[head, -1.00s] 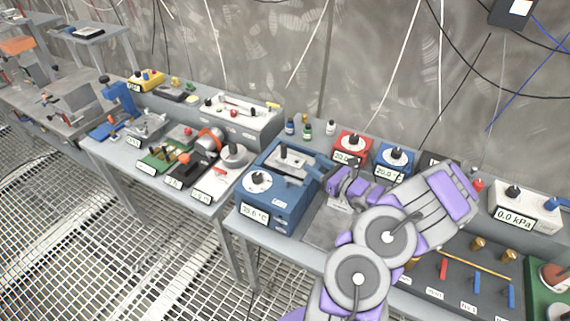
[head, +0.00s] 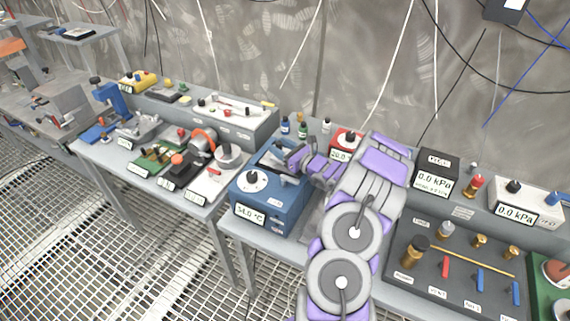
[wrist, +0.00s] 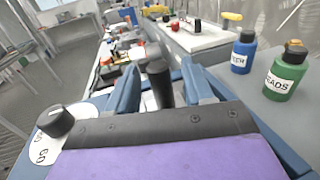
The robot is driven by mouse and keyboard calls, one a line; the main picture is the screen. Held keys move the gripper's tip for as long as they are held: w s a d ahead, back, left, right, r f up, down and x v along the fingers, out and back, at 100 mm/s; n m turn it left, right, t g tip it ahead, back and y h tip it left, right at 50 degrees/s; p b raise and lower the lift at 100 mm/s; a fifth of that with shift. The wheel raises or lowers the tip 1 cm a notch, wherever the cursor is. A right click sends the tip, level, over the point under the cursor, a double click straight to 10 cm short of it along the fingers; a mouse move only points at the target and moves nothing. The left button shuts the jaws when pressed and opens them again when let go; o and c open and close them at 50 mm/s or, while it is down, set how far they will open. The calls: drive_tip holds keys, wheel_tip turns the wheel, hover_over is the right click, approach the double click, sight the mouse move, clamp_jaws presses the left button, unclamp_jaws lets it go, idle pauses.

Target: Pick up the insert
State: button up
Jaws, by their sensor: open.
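The insert (head: 277,160) appears to be the light grey metal piece with a dark upright post, seated in the top of the blue heater box (head: 272,212). In the wrist view the dark post (wrist: 158,85) stands between the two blue fingers. My gripper (head: 287,157) is over the right part of the heater's top and partly hides the insert. In the wrist view my gripper (wrist: 159,66) is open, with a finger on each side of the post. I cannot tell whether either finger touches it. The heater's display reads about 54.0 °C.
Small bottles, blue (wrist: 243,50) and green (wrist: 285,70), stand close to the right in the wrist view. A red unit (head: 345,143) is beside my arm. A panel with valves (head: 455,262) is at the right. The left bench (head: 150,163) is crowded with instruments.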

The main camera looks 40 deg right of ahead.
drive_tip(key=shift+w, duration=0.55)
drive_tip(key=shift+c, duration=0.5)
clamp_jaws()
